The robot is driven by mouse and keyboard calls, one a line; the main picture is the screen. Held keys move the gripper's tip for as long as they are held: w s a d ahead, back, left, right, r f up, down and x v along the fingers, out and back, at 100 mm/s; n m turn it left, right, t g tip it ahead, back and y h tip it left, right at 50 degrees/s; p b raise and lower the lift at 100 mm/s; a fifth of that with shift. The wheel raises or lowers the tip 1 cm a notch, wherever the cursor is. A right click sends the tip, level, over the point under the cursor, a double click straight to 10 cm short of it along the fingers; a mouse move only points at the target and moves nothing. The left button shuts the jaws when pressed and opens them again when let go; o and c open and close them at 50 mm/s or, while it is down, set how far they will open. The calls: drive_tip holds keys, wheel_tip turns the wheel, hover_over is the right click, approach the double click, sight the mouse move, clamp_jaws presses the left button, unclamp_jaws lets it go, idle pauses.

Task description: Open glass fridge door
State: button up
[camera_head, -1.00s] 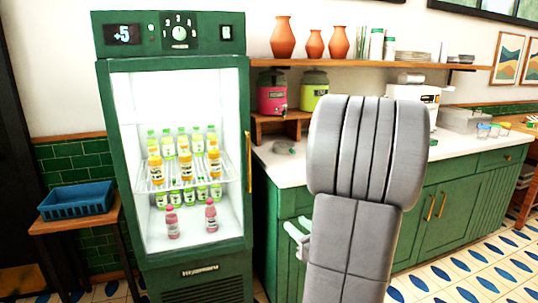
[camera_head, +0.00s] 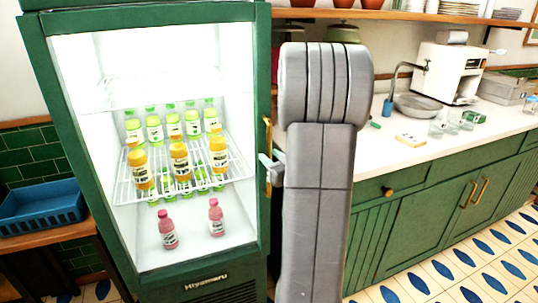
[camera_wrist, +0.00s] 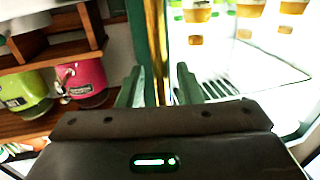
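The green fridge (camera_head: 55,110) stands at the left in the head view with its glass door (camera_head: 200,265) shut. The door's vertical gold handle (camera_head: 268,135) is on its right edge. My gripper (camera_head: 268,167) is at the lower half of the handle. In the wrist view my gripper (camera_wrist: 158,85) has its two fingers apart, and the gold handle (camera_wrist: 156,45) runs between them. Whether a finger touches the handle cannot be told. My grey arm hides part of the counter right of the fridge.
Bottles (camera_head: 180,160) stand on racks and the floor inside the fridge. A white counter (camera_head: 390,150) with green cabinets (camera_head: 420,210) is at the right, close to the fridge. A blue crate (camera_head: 40,208) sits on a small table at the left. Tiled floor shows at the lower right.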

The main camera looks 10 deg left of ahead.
drive_tip(key=shift+w+a, duration=0.45)
drive_tip(key=shift+a, duration=0.05)
clamp_jaws()
